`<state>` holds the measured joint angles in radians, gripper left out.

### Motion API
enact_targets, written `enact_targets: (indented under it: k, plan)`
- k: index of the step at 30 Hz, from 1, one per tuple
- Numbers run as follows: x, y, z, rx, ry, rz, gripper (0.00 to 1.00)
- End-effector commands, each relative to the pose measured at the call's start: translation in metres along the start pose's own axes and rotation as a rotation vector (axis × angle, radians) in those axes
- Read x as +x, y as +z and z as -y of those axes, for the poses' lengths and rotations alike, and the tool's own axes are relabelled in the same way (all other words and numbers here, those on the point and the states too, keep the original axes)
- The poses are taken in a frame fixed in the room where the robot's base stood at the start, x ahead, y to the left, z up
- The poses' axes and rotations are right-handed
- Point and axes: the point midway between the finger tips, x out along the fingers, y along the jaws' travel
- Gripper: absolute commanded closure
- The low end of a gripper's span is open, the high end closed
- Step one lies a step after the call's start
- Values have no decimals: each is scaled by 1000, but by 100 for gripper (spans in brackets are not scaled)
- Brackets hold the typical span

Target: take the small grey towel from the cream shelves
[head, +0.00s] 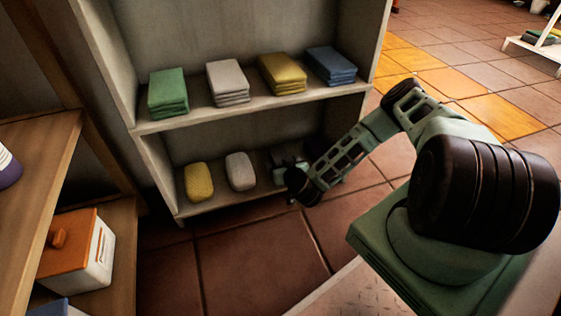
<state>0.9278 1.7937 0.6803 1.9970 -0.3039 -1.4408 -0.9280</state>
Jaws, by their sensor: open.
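The cream shelves (154,165) stand at the upper middle of the head view. The small grey towel (227,80) lies folded on the upper board, between a green towel (168,92) and a yellow towel (282,73). Nothing covers it. My arm reaches from the right down to the right part of the lower shelf. My gripper (286,156) shows small and dim there, partly hidden by my wrist, below and to the right of the grey towel and apart from it. It is open, with nothing seen between its fingers.
A blue towel (331,65) lies at the upper board's right end. A yellow sponge-like block (199,181) and a pale grey one (240,171) sit on the lower board, left of my gripper. A wooden unit (30,165) with an orange-lidded box (85,250) stands left. Tiled floor is open right of the shelves.

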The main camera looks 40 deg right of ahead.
Motion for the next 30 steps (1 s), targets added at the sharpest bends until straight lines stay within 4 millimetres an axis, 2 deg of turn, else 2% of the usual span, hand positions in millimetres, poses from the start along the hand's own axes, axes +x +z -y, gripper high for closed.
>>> enact_targets:
  k: [3, 8, 19, 30]
  plan:
    - [0, 0, 0, 0, 0, 0, 23]
    - [0, 0, 0, 0, 0, 0, 67]
    - [-2, -6, 0, -1, 0, -1, 69]
    - [-26, -67, 0, -3, -2, -3, 69]
